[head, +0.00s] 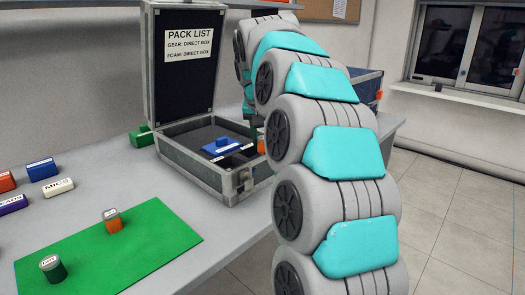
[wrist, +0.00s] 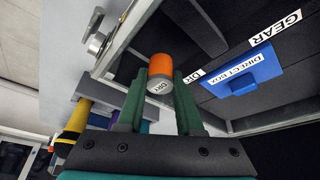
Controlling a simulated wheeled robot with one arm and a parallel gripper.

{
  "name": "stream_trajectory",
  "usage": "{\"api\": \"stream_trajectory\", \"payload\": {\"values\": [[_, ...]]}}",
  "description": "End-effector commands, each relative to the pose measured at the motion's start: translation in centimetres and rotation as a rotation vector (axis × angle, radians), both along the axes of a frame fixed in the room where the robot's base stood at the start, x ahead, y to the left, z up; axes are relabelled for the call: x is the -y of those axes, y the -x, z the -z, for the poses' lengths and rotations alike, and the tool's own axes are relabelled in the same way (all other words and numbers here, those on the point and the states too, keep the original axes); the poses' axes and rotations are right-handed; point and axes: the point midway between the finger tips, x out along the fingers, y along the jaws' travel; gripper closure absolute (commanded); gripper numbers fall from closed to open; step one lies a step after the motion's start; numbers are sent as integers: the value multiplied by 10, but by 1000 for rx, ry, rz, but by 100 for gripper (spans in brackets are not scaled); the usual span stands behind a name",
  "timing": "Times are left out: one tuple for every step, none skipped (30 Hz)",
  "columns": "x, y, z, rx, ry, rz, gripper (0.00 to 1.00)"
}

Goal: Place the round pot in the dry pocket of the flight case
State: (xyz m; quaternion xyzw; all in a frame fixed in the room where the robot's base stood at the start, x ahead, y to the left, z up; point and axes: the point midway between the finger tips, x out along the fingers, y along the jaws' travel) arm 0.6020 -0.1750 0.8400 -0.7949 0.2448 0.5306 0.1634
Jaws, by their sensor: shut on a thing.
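The held round pot (wrist: 160,68) is orange with a grey label band whose text looks like DRY. It sits between the green fingertips of my gripper (wrist: 160,85), which is shut on it. In the head view a bit of this orange pot (head: 261,146) shows at the right side of the open flight case (head: 207,171), beside my arm. The case has dark foam with compartments and a blue direct box (head: 221,146) inside. In the wrist view the direct box (wrist: 240,75) lies next to a GEAR label and a partly hidden label starting with D. The pot is above the case's edge area.
A green mat (head: 150,245) on the table bears another orange item (head: 113,222) and a dark green round pot (head: 52,268). Several labelled blocks lie at the left. The raised lid (head: 183,90) carries a pack list. A blue box (head: 367,85) stands behind my arm.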

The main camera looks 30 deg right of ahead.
Motion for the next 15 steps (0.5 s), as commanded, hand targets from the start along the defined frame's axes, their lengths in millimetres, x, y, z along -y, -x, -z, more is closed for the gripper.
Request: {"api": "stream_trajectory", "payload": {"values": [[0,0,1,0,0,0,100],[0,0,2,-1,-1,0,100],[0,0,4,-1,-1,0,100],[0,0,6,-1,0,-1,100],[0,0,8,-2,-1,-1,100],[-1,0,12,-2,-1,-1,100],[-1,0,16,-3,-1,-1,100],[0,0,19,-3,-1,-1,100],[0,1,24,-4,-1,-1,100],[0,1,27,-4,-1,-1,100],[0,1,30,-4,-1,-1,100],[0,0,34,-3,-1,-1,100],[0,0,36,-2,0,-2,100],[0,0,37,-2,-1,-1,100],[0,0,38,-1,0,-1,100]]}}
